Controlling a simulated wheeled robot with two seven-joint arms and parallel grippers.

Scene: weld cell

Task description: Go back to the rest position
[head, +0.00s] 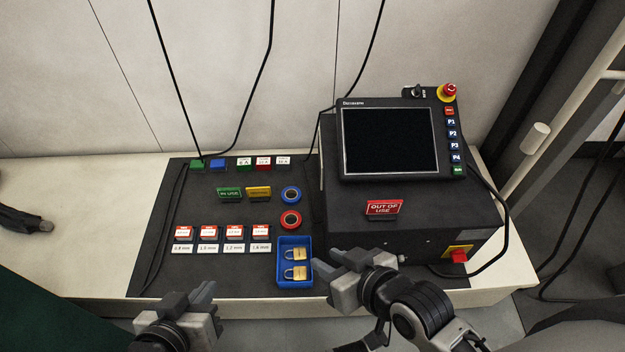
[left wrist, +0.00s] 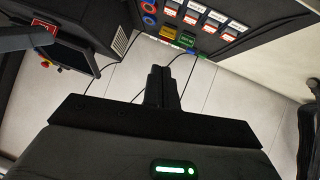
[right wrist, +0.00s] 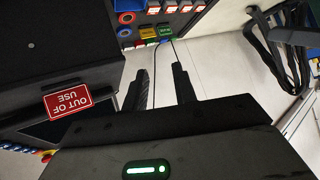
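My left gripper (head: 196,297) is low at the front edge of the bench, left of the blue tray. In the left wrist view its two fingers (left wrist: 161,84) are together with nothing between them. My right gripper (head: 326,266) is over the front of the bench, just right of the blue tray and in front of the black machine. In the right wrist view its fingers (right wrist: 162,88) stand apart with nothing between them. A red OUT OF USE sign (head: 384,208) is on the machine's front top edge; it also shows in the right wrist view (right wrist: 68,101).
The blue tray (head: 281,276) holds two brass padlocks (head: 295,254). The black machine (head: 410,230) carries a screen (head: 390,140), an emergency stop (head: 449,92) and a red switch (head: 459,255). Tags and tape rolls lie on the dark mat (head: 215,275). The bench's left part (head: 90,200) is mostly clear.

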